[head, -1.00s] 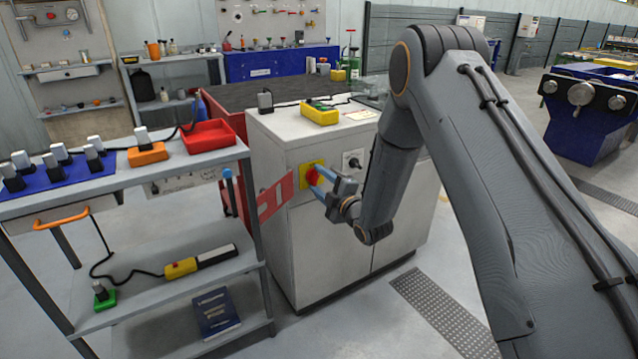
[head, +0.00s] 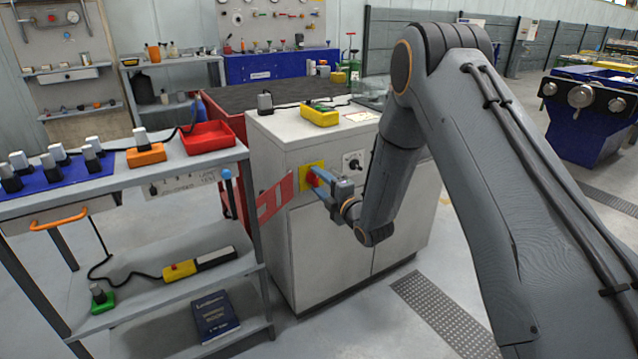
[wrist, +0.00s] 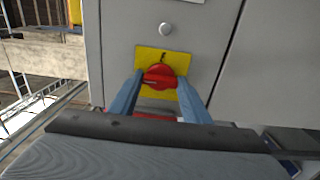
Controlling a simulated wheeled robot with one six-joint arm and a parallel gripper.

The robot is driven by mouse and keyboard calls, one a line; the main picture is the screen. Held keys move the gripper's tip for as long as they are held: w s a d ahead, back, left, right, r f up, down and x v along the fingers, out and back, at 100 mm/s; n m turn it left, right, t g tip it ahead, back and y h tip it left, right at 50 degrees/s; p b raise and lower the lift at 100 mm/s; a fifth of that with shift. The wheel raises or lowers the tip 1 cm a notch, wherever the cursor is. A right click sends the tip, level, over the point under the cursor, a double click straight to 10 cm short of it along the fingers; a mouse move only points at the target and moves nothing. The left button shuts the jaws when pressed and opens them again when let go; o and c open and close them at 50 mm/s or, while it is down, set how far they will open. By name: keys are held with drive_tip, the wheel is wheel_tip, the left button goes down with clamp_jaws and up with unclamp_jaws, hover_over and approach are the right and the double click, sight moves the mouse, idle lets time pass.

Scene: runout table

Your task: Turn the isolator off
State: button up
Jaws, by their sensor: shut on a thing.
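The isolator is a red rotary knob (wrist: 160,77) on a yellow plate (wrist: 177,57) on the front of a light grey cabinet (head: 345,240). The plate also shows in the head view (head: 304,184), with the knob largely behind my fingers. My gripper (wrist: 158,84) has its blue fingers on either side of the knob and is shut on it. The knob's grip bar appears to lie roughly level across the plate in the wrist view. A dark mark shows on the plate above the knob.
A red hasp-like plate (head: 274,197) sticks out left of the isolator. A trolley (head: 190,179) with a red tray (head: 208,138) stands to the left. A yellow pendant (head: 320,115) lies on the cabinet top. Floor is free before the cabinet.

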drive_tip(key=o, duration=1)
drive_tip(key=shift+a, duration=0.1)
drive_tip(key=shift+o, duration=0.2)
drive_tip(key=shift+s, duration=0.1)
drive_tip(key=v, duration=0.7)
drive_tip(key=shift+s+d, duration=0.25)
drive_tip(key=shift+s, duration=0.05)
